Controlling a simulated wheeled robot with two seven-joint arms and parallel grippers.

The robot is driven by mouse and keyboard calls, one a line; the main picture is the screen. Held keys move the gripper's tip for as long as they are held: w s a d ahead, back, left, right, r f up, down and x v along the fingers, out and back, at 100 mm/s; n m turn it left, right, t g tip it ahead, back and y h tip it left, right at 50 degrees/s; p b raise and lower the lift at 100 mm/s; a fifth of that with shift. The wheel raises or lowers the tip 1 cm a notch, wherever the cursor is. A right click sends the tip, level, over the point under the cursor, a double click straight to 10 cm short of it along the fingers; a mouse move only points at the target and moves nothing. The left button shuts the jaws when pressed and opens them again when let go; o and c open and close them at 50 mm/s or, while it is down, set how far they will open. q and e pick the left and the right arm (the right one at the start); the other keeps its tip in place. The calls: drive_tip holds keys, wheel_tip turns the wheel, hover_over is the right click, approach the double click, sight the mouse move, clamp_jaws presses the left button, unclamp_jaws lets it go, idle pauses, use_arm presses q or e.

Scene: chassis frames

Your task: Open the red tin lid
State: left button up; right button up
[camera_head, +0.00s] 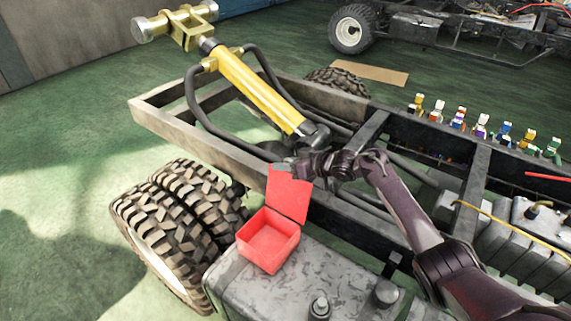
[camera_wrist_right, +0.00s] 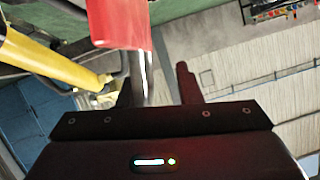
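The red tin (camera_head: 268,240) sits on a grey metal tank, and its inside shows empty. Its red lid (camera_head: 289,193) stands up steeply at the tin's far edge, swung open. The lid also shows in the wrist view (camera_wrist_right: 120,25), ahead of the fingers and toward the left one. My right gripper (camera_head: 296,165) is at the lid's upper edge; contact cannot be made out. In the wrist view its two fingers (camera_wrist_right: 156,82) are apart, with no clear grip on the lid. My left gripper is not in view.
The grey tank (camera_head: 310,272) has capped fittings on top. Large tyres (camera_head: 185,215) stand left of the tin. The chassis rail (camera_head: 205,143) and a yellow cylinder (camera_head: 255,92) with dark hoses lie behind it. Small colourful figures (camera_head: 460,117) line the far rail.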

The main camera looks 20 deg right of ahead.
drive_tip(key=v, duration=0.7)
drive_tip(key=shift+s+d+r, duration=0.15)
drive_tip(key=shift+s+d, duration=0.1)
drive_tip(key=shift+s, duration=0.05)
idle(0.3)
